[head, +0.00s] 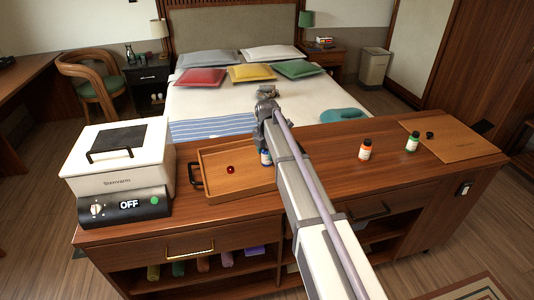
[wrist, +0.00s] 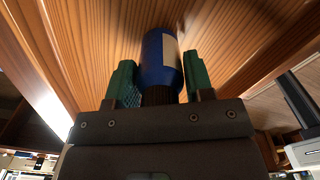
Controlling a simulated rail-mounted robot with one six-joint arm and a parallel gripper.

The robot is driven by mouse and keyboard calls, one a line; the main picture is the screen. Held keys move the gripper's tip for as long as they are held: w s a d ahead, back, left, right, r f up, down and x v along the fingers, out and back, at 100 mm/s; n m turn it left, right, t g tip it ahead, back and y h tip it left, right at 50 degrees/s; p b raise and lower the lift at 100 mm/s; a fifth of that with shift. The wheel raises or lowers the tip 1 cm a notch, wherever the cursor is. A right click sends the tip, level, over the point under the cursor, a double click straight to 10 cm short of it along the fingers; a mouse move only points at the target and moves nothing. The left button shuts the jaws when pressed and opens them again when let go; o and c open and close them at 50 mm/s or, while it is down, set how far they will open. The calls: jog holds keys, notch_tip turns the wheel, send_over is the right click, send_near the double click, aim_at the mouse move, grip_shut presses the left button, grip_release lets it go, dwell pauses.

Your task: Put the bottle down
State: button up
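A blue bottle (wrist: 156,60) with a white label and a dark cap sits between the green fingers of my gripper (wrist: 160,80) in the wrist view. The fingers appear closed against its sides, with the cap toward the gripper's palm. In the head view, a small part of the blue bottle (head: 266,157) shows at the right side of the wooden tray (head: 245,187), beside my arm. My arm hides most of the gripper there. I cannot tell whether the bottle's base touches the surface below.
A small red ball (head: 231,170) lies in the tray. Left of it stands a white appliance (head: 119,165) reading OFF. Counter between arm and orange bottle is clear.

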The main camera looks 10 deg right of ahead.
jog(key=o, duration=0.4)
jog(key=shift+c, duration=0.2)
notch_tip(320, 180, up, 13)
jog(key=p, duration=1.2)
jog(key=shift+f+p, duration=0.15)
jog(key=shift+p, duration=0.2)
jog(key=shift+f, duration=0.1)
jog(key=s+m, duration=2.4)
jog(key=s, duration=0.9)
jog(key=shift+m, duration=0.4)
